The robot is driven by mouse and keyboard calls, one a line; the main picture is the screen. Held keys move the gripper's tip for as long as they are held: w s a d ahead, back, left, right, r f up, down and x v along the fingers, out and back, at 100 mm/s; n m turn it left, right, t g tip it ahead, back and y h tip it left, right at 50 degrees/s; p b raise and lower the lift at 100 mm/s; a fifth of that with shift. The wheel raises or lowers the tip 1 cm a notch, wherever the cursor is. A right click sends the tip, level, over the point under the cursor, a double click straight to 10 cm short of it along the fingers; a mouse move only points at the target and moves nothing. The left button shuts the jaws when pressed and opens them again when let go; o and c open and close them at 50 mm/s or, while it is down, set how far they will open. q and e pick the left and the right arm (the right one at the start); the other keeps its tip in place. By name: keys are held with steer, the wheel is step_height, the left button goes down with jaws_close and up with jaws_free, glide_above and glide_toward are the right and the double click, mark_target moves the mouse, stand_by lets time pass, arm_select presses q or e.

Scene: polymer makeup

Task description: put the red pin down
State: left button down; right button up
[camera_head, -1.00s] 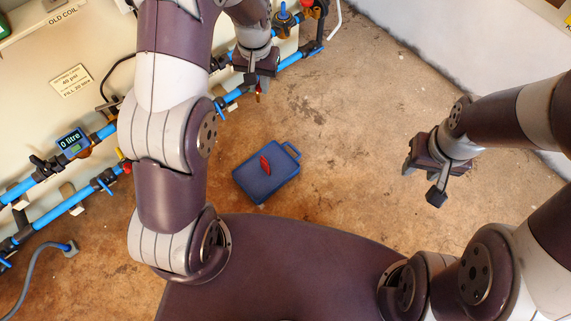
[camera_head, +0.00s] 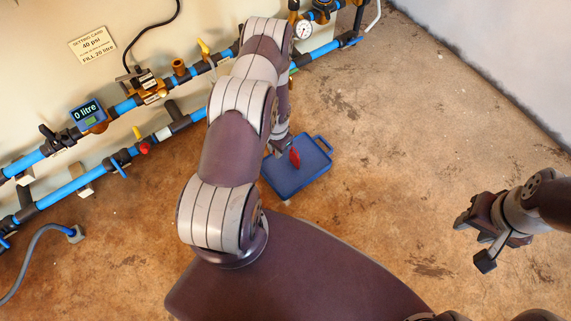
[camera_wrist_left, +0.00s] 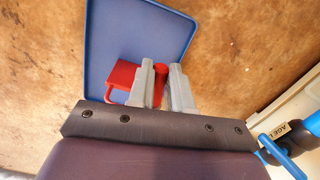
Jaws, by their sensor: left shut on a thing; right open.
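A larger red piece with a loop (camera_wrist_left: 122,74) shows just left of the fingers against the tray; the head view shows red (camera_head: 294,157) there too. Whether the pin touches the tray cannot be told. My right gripper (camera_head: 472,242) is open and empty at the right.
Blue pipes (camera_head: 70,187) with valves, a gauge (camera_head: 303,30) and a "0 litre" meter (camera_head: 88,114) run along the wall at left. A grey hose (camera_head: 35,246) lies at lower left. The brown floor (camera_head: 410,150) right of the tray is clear.

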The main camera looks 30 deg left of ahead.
mark_target(276, 165)
arm_select(q)
step_height(276, 165, down, 8)
steer(key=b, duration=0.4)
steer(key=shift+r, duration=0.25)
steer(key=shift+f, duration=0.15)
steer(key=c, duration=1)
jaws_free()
steer(key=shift+c, duration=0.2)
